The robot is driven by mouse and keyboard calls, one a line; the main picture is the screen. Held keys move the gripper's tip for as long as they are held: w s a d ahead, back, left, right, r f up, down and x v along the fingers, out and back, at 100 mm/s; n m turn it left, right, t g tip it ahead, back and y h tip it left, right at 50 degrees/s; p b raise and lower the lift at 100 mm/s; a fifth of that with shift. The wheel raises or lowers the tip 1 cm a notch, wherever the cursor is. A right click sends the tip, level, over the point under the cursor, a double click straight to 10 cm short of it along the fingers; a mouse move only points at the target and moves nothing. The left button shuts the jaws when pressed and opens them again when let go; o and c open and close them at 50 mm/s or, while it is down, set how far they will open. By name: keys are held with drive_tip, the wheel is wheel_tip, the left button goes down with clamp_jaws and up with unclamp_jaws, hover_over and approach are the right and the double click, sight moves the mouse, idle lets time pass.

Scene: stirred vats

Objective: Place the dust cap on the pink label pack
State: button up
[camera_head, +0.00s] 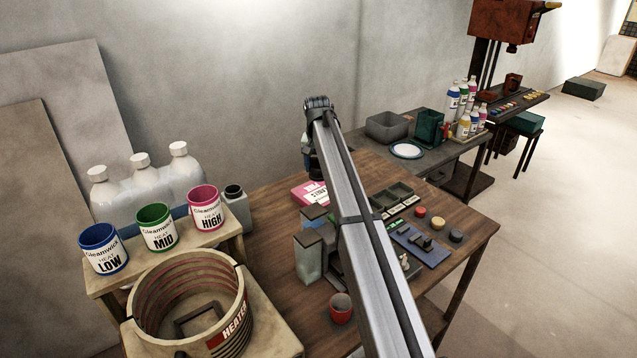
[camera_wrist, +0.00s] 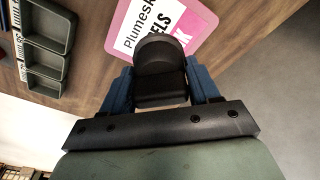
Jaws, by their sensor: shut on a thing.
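The dust cap (camera_wrist: 160,52) is a black, rounded piece held between the blue fingers of my gripper (camera_wrist: 160,72) in the wrist view. The pink label pack (camera_wrist: 202,18), with a white printed face, lies on the wooden table beyond the cap, which overlaps its near edge in that view. I cannot tell whether the cap touches the pack. In the head view the pink label pack (camera_head: 307,191) shows left of my arm, partly hidden by it. My gripper (camera_head: 313,170) is above the pack there, and the cap cannot be made out.
Grey trays (camera_wrist: 50,38) lie left of the pack in the wrist view. In the head view, a grey box-like container (camera_head: 309,255) and a red cup (camera_head: 341,308) stand nearer on the table (camera_head: 275,200). Colored knobs and a blue plate (camera_head: 420,246) lie right of my arm.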

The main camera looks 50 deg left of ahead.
sight(318, 168)
drive_tip(key=shift+f, duration=3)
drive_tip(key=shift+f, duration=0.1)
drive_tip(key=o, duration=1)
drive_tip(key=shift+o, duration=0.2)
drive_tip(key=r, duration=0.8)
drive_tip(key=s+d+r, duration=0.1)
drive_tip(key=r, duration=0.3)
drive_tip(key=shift+r, duration=0.1)
